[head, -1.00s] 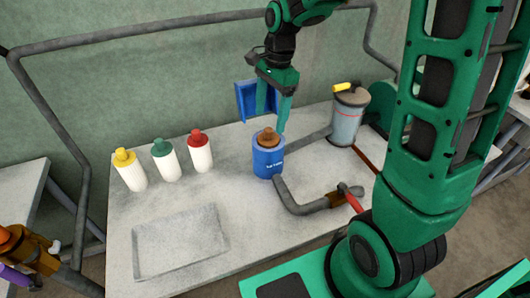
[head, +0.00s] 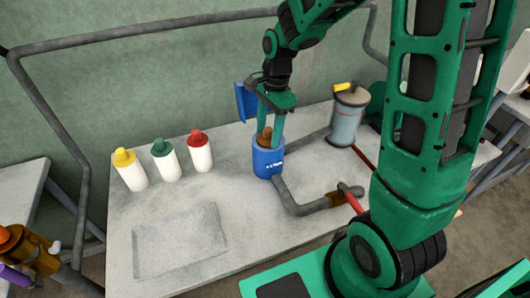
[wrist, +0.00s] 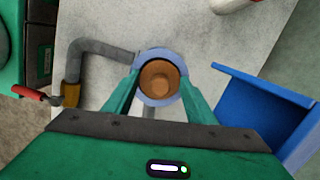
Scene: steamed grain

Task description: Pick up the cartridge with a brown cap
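The cartridge with a brown cap (head: 265,136) sits inside a blue cylindrical holder (head: 267,162) on the table. Only its brown top shows; the rest is hidden in the holder. In the wrist view the brown cap (wrist: 159,78) is centred within the holder's round rim (wrist: 146,63). My gripper (head: 270,139) is directly above the holder, pointing down, with its fingers open on either side of the cap. In the wrist view the fingertips of my gripper (wrist: 158,80) reach the rim. I cannot tell whether they touch the cap.
White bottles with yellow (head: 131,170), green (head: 165,160) and red (head: 199,151) caps stand to the left. A shallow tray area (head: 180,240) lies in front. A blue flap (head: 245,102) stands behind the holder. A grey pipe (head: 300,205) and a canister (head: 347,117) are to the right.

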